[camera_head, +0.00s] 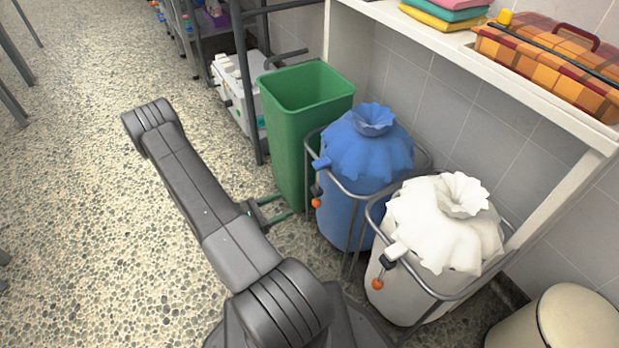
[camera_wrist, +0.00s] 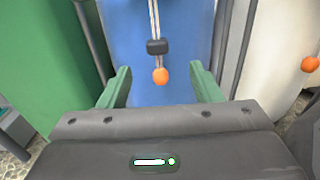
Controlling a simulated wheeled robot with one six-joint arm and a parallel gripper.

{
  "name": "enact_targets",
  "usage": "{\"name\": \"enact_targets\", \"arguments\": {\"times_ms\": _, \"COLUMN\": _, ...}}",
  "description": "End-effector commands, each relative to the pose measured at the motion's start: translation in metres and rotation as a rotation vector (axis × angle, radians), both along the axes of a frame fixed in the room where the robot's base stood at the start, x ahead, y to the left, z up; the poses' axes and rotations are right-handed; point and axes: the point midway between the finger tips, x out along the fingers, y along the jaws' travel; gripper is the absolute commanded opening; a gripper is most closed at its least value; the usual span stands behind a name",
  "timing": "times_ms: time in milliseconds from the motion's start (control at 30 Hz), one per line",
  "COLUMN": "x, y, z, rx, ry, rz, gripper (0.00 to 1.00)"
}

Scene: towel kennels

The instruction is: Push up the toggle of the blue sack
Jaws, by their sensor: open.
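The blue sack (camera_head: 349,195) stands in a metal frame in the head view, its top gathered into a ruffle. Its cord hangs down the front side. In the wrist view the blue sack (camera_wrist: 185,60) fills the middle. Its dark toggle (camera_wrist: 157,47) sits on two pale cords, with an orange bead (camera_wrist: 160,76) just below. My gripper (camera_wrist: 163,85) is open, its green fingers on either side of the bead, below the toggle. The fingers hold nothing. In the head view my gripper (camera_head: 268,208) shows partly behind my arm, left of the sack.
A green bin (camera_head: 290,130) stands close on the left of the blue sack. A white sack (camera_head: 400,290) with its own orange bead (camera_head: 377,284) stands on the right. A shelf (camera_head: 490,55) runs above and behind. A cream bin (camera_head: 575,320) is at lower right. Open floor lies left.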

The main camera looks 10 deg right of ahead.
Motion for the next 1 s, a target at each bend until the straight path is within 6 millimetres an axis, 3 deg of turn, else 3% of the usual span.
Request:
{"name": "enact_targets", "arguments": {"times_ms": 267, "x": 0.003, "y": -0.006, "z": -0.004, "rx": -0.007, "ry": 0.005, "rz": 0.012, "gripper": 0.58}}
{"name": "enact_targets", "arguments": {"times_ms": 1000, "x": 0.023, "y": -0.064, "z": -0.004, "rx": -0.007, "ry": 0.005, "rz": 0.009, "gripper": 0.58}}
